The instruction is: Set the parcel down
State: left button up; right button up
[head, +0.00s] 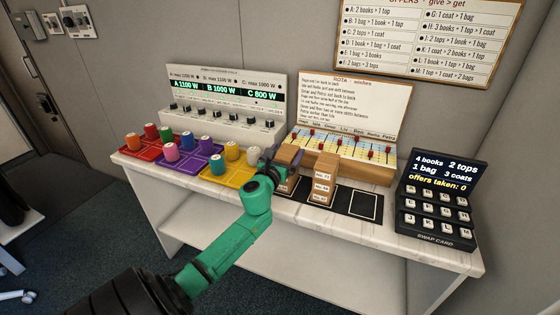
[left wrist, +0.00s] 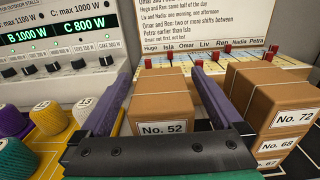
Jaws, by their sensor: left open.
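A brown box parcel labelled No. 52 (left wrist: 163,98) sits on the counter side of the left wrist view; its top also shows in the head view (head: 289,155). My left gripper (head: 276,166) is open, with one purple finger on each side of this parcel (left wrist: 158,90). Any contact between fingers and parcel is too small to tell. The gripper hides part of the parcel in the head view. To its right stands a stack of parcels (head: 323,178) labelled No. 72, No. 68 and a partly hidden one; the stack also shows in the left wrist view (left wrist: 270,100). My right gripper is out of view.
Coloured trays with several spools stand at left, the yellow tray (head: 237,181) nearest. A power panel (head: 215,104) and a rota board (head: 352,107) stand behind. An outlined black pad (head: 364,203) is empty, right of the stack. A keypad (head: 437,210) stands at far right.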

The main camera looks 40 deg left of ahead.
pick_arm(q)
jog(key=v, duration=1.1)
jog(key=shift+s+b, duration=0.25)
jog(key=shift+b, duration=0.1)
jog(key=shift+d, duration=0.1)
